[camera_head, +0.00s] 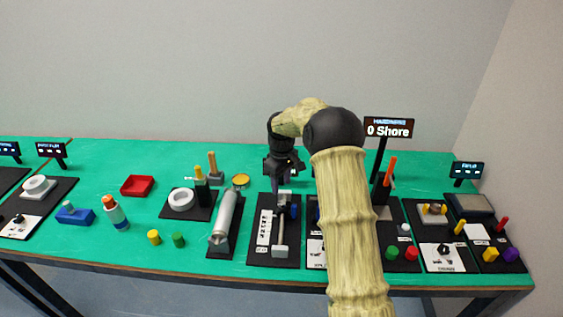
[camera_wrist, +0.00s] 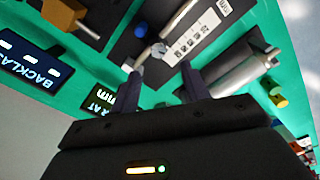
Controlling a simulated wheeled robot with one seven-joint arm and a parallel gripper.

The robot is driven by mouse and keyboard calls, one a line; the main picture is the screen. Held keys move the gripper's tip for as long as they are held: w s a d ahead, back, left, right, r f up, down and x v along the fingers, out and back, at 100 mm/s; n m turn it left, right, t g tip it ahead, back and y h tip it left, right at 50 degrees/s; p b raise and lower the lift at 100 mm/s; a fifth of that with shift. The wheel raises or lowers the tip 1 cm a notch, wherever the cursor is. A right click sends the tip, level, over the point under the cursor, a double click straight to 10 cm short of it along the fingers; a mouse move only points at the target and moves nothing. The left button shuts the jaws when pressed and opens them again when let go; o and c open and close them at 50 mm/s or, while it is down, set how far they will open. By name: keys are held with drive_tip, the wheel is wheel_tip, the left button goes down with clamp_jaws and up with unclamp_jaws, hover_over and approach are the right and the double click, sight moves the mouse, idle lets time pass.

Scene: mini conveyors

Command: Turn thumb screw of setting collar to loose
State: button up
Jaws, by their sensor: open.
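My gripper (camera_head: 283,184) hangs above the back of a black board (camera_head: 262,255) near the table's middle. In the wrist view my gripper (camera_wrist: 162,82) has its two dark fingers apart, with nothing between them.
A silver cylinder (camera_head: 226,216) lies on the board to the left, and a white ring (camera_head: 181,199) stands beyond it. A display (camera_wrist: 33,62) reading "BACKLA..." is at left in the wrist view. My arm hides part of the boards at right.

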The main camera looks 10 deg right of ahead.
wheel_tip(320, 180, up, 9)
drive_tip(key=s+a+f+m+t, duration=0.1)
drive_tip(key=s+m, duration=0.2)
drive_tip(key=s, duration=1.2)
drive_tip(key=s+a+f+m+t, duration=0.1)
drive_tip(key=s+m, duration=0.3)
drive_tip(key=s, duration=1.1)
drive_tip(key=shift+s+a+f+t+b, duration=0.25)
drive_tip(key=shift+a+f+t+b, duration=0.05)
drive_tip(key=shift+f, duration=0.35)
